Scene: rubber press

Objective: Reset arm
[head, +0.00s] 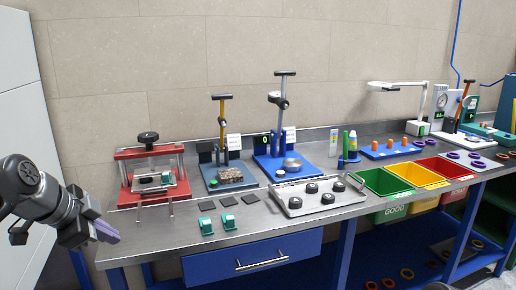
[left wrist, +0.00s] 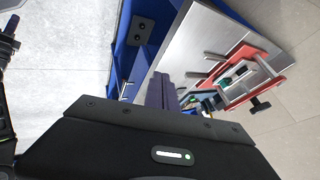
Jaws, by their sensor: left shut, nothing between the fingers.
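My left gripper (head: 106,233) is at the left of the head view, beside the left end of the steel workbench and apart from it. Its purple fingers are shut with nothing between them. In the left wrist view the shut fingers (left wrist: 161,92) show in front of the bench's end. My left arm comes in from the left edge and is bent. My right gripper is in neither view.
A blue drawer (head: 215,266) is below. The floor left of the bench is clear.

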